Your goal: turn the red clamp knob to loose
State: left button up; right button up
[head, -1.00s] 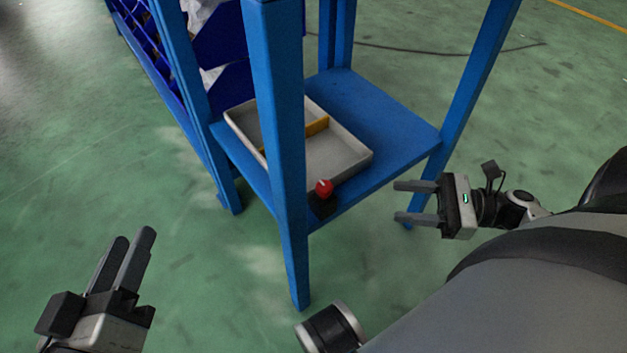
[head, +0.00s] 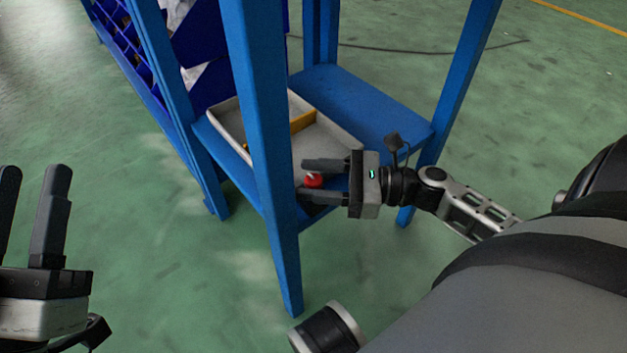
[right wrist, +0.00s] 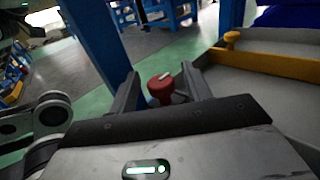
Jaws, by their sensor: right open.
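The red clamp knob (head: 314,181) sits on a dark base at the front edge of the blue stand's low shelf, beside the tray. In the right wrist view the knob (right wrist: 161,88) shows between the fingers, with a pale mark on its top. My right gripper (head: 312,181) is open, its fingers on either side of the knob in the head view; I cannot tell whether they touch it. It also shows in the right wrist view (right wrist: 166,80). My left gripper (head: 34,180) is open and empty at the lower left, far from the knob.
A grey tray (head: 228,121) with a yellow divider (head: 303,122) lies on the blue shelf (head: 375,103). A blue post (head: 268,150) stands just left of the knob. Blue bins (head: 205,45) are at the back left. The green floor in front is clear.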

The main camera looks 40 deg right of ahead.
jog(key=shift+w+a, duration=0.15)
jog(key=shift+a, duration=0.05)
jog(key=c, duration=1)
jog(key=shift+o, duration=0.2)
